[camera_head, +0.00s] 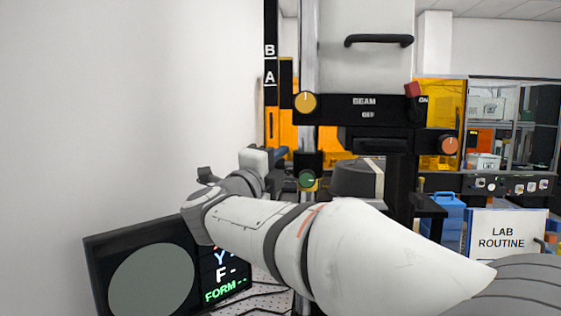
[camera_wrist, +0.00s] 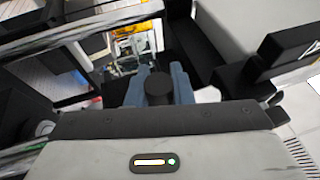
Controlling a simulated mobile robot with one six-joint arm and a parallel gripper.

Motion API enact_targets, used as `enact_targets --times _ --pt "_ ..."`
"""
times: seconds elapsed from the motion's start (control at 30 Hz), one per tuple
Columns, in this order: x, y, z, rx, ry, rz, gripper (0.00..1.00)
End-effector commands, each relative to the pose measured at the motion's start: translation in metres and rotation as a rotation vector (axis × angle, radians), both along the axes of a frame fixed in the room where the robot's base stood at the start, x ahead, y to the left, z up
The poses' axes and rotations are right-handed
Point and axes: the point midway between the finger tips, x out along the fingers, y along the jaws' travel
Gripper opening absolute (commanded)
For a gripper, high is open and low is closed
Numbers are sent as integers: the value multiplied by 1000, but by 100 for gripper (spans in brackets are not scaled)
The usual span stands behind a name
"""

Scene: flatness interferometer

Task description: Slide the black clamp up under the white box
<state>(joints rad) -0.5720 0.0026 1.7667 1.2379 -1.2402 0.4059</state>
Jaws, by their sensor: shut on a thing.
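The black clamp (camera_head: 311,160) sits on the silver post (camera_head: 308,50), with a green knob (camera_head: 307,180) on its front. The white box (camera_head: 365,60) is higher up on the same post, behind a black panel marked BEAM. A clear gap shows between the clamp and this panel. My gripper (camera_head: 283,153) is left of the clamp, at its height. In the wrist view, my gripper (camera_wrist: 159,84) has its two blue-grey fingers shut on a dark round stub (camera_wrist: 158,90), apparently part of the clamp. My arm hides the lower post.
A black scale (camera_head: 270,100) with marks A and B stands left of the post. A dark round housing (camera_head: 357,178) is right of the clamp. A monitor (camera_head: 150,265) stands low at the left. The LAB ROUTINE sign (camera_head: 503,235) is at the right.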

Motion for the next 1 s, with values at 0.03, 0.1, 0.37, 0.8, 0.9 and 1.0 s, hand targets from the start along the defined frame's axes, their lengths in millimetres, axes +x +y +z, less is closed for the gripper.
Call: enact_targets --times 0.03,0.1,0.37,0.8,0.9,1.0 --pt "0 0 0 0 0 0 0" --pt "0 0 0 0 0 0 0" --pt "0 0 28 2 -5 0 0" --pt "0 1 52 -1 -2 1 0" --pt "0 1 52 -1 -2 1 25" --pt "0 1 51 0 -1 1 33"
